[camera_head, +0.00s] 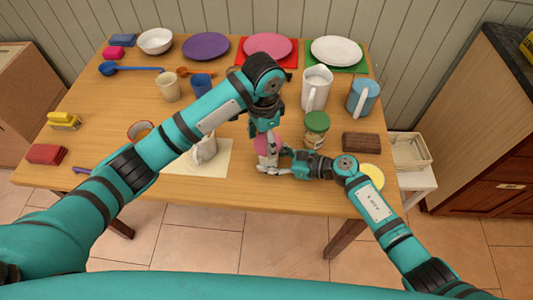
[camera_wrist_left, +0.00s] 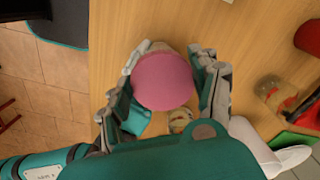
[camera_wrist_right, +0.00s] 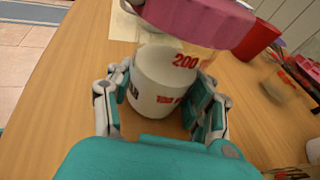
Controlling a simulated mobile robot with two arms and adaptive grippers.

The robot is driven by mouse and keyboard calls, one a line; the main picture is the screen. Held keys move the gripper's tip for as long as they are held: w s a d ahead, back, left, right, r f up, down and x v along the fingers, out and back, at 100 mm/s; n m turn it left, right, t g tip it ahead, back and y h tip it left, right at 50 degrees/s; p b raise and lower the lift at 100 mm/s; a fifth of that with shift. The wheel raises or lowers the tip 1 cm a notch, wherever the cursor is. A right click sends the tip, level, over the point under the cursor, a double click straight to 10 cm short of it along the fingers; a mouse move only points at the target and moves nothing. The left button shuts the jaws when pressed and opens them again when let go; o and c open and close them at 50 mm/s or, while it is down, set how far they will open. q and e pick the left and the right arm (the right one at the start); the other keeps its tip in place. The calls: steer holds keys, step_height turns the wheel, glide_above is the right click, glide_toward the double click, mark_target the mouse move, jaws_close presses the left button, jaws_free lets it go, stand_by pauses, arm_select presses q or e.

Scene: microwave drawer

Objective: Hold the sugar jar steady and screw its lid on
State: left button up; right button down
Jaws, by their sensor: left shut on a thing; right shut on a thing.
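The sugar jar (camera_wrist_right: 160,85) is clear with white contents and red "100" and "200" marks. It stands upright near the table's front edge. My right gripper (camera_head: 267,163) is shut around its body from the right, one finger on each side. The pink lid (camera_wrist_left: 162,82) sits at the jar's top and also shows in the right wrist view (camera_wrist_right: 205,20). My left gripper (camera_head: 267,138) reaches down from above and is shut on the lid, with fingers on both sides. Whether the threads are engaged is hidden.
A green-lidded jar (camera_head: 317,124) stands just right of the jar, with a brown block (camera_head: 361,142) beyond it. A white mug (camera_head: 205,148) on a pale mat (camera_head: 218,167) is at the left. A white pitcher (camera_head: 316,90) and a blue pitcher (camera_head: 362,98) stand behind.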

arm_select(q)
steer(key=m, duration=0.6)
steer(key=shift+s+d+f, duration=0.15)
steer(key=shift+s+f, duration=0.1)
steer(key=shift+s, duration=0.05)
steer(key=shift+d+m, duration=0.15)
steer(key=shift+m, duration=0.25)
steer(key=o, duration=1.2)
steer(key=shift+w, duration=0.1)
steer(key=shift+w+r, duration=0.1)
